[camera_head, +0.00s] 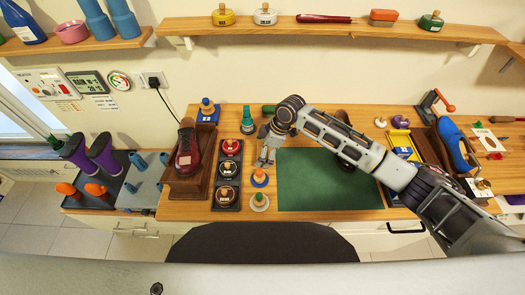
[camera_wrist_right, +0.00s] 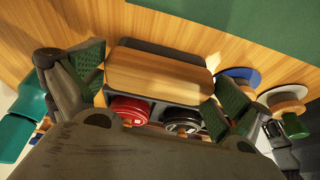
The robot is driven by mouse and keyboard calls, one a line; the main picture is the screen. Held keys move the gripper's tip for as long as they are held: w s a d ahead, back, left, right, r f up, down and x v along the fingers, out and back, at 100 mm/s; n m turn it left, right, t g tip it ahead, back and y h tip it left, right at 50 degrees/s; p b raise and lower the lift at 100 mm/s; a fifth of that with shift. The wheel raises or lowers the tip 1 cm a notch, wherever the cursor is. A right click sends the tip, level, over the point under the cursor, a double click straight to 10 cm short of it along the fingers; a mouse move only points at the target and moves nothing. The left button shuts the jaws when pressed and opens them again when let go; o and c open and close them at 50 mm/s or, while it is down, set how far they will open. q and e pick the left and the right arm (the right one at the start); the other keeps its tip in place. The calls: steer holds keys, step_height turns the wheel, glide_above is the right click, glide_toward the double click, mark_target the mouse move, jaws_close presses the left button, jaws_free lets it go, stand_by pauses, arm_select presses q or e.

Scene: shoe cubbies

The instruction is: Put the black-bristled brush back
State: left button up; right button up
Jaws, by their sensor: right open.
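In the right wrist view, a flat wooden block with a dark edge, seemingly the black-bristled brush (camera_wrist_right: 160,78), lies between my fingers, beside the tins. My right gripper (camera_wrist_right: 155,85) is open, with one green-padded finger near each end of the block. Whether the pads touch it, or it rests on the table, I cannot tell. In the head view my right gripper (camera_head: 266,158) is over the table between the tin tray and the green mat (camera_head: 325,185). My left gripper is not in view.
A dark tray (camera_head: 228,205) with red and dark tins stands left of my gripper. Round blue (camera_head: 259,178) and white (camera_head: 259,201) daubers stand in front. A teal bottle (camera_head: 248,122) stands behind. A red shoe (camera_head: 186,152) sits further left. The mat's front is clear.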

steer(key=v, duration=1.2)
steer(key=shift+b, duration=0.35)
steer(key=shift+s+a, duration=0.1)
